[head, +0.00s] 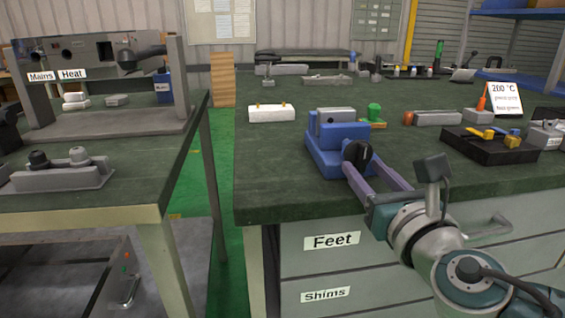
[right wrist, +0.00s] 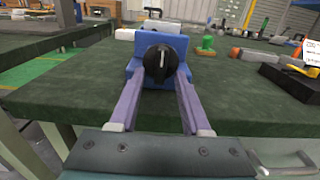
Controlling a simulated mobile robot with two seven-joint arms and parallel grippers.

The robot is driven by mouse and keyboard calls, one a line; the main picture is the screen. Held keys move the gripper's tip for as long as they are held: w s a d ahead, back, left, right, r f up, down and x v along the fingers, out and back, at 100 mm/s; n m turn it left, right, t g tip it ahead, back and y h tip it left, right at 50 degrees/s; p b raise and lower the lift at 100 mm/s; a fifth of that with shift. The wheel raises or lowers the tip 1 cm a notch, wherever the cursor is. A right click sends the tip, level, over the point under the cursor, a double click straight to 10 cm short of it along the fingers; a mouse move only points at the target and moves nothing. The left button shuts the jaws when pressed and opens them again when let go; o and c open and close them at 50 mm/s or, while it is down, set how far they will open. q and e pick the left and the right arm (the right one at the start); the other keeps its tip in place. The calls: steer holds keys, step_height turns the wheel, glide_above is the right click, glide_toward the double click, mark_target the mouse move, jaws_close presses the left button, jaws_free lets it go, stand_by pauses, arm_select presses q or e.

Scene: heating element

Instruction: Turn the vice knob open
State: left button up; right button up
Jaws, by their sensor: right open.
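The blue vice (head: 322,158) stands near the front left corner of the right-hand workbench, with a grey block (head: 336,115) in its top. Its black round knob (head: 360,153) faces the front edge, with a pale line on it. In the right wrist view the knob (right wrist: 160,64) is in the middle, in front of the blue vice (right wrist: 176,44). My right gripper (head: 362,158) is open, its two purple fingers pointing at the vice, one on each side of the knob. A gap shows between knob and fingers; I cannot tell any contact. My left gripper is not in view.
A white block (head: 271,113) and a green-topped part (head: 374,113) stand behind the vice. A black tray (head: 490,146) with yellow-handled tools lies to the right. The bench (head: 265,180) is bare left of the vice. Drawers are below its front edge.

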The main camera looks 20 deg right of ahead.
steer(key=v, duration=1)
steer(key=shift+p, duration=0.45)
steer(key=shift+d+r, duration=0.1)
steer(key=shift+d, duration=0.05)
